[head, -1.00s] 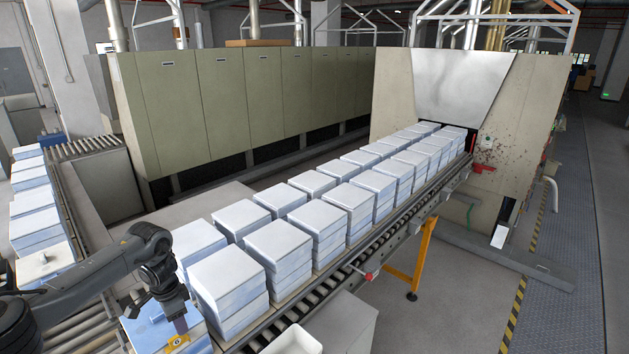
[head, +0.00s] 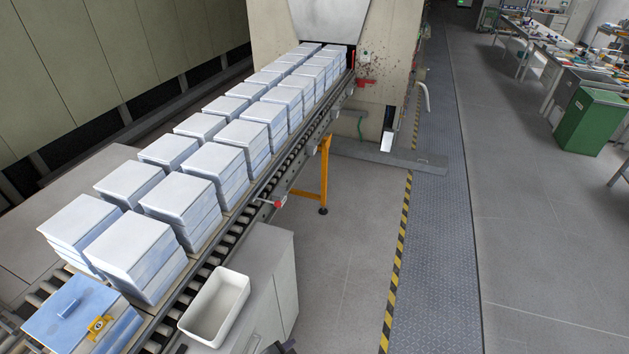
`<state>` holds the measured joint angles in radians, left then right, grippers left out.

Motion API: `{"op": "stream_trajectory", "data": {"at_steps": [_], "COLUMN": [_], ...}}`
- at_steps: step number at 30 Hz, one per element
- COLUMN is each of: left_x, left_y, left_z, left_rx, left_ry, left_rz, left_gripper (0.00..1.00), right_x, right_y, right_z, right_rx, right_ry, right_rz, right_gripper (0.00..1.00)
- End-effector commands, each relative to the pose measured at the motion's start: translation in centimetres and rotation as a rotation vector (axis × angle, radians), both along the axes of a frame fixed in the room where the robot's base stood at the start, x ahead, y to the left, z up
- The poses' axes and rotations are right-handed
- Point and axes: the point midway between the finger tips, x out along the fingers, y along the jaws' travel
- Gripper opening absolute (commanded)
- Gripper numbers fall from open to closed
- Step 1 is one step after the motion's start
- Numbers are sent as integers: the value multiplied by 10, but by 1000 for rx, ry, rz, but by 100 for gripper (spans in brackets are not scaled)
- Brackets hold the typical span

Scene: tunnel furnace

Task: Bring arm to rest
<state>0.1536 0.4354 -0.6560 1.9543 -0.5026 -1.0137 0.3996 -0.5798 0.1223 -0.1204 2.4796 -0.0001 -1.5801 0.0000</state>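My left arm and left gripper are out of the head view. A small dark part (head: 281,348) shows at the bottom edge, right of the white bin; it may belong to my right gripper, but too little of it shows to tell its state. No gripper touches this box.
Two rows of stacked pale boxes (head: 213,168) run along the conveyor to the furnace mouth. An open white bin (head: 214,308) stands on a grey cabinet (head: 263,290). An orange leg (head: 324,175) supports the conveyor. Clear floor lies right; a green bin (head: 592,120) is farther off.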

Motion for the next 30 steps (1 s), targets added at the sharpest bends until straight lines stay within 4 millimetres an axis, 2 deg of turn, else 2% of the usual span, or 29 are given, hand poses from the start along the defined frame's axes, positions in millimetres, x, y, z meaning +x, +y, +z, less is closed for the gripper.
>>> {"op": "stream_trajectory", "data": {"at_steps": [1, 2, 6, 12, 15, 20, 30], "left_x": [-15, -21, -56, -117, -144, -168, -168], "left_y": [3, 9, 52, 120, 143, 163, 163], "left_z": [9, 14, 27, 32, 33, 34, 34], "left_rx": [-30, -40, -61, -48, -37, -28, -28], "left_ry": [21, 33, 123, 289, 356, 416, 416], "left_rz": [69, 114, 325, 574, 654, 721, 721], "left_gripper": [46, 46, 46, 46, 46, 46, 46], "right_x": [0, 0, 0, 0, 0, 0, 0], "right_y": [-1, -1, -1, -1, 0, 0, 0], "right_z": [2, 3, 6, 9, 10, 10, 10], "right_rx": [-2, -2, -4, -4, -1, 1, 1], "right_ry": [0, 0, -1, -1, 0, 0, 0], "right_rz": [1, 1, 2, 2, 1, -1, -1], "right_gripper": [43, 43, 43, 43, 43, 43, 43]}}
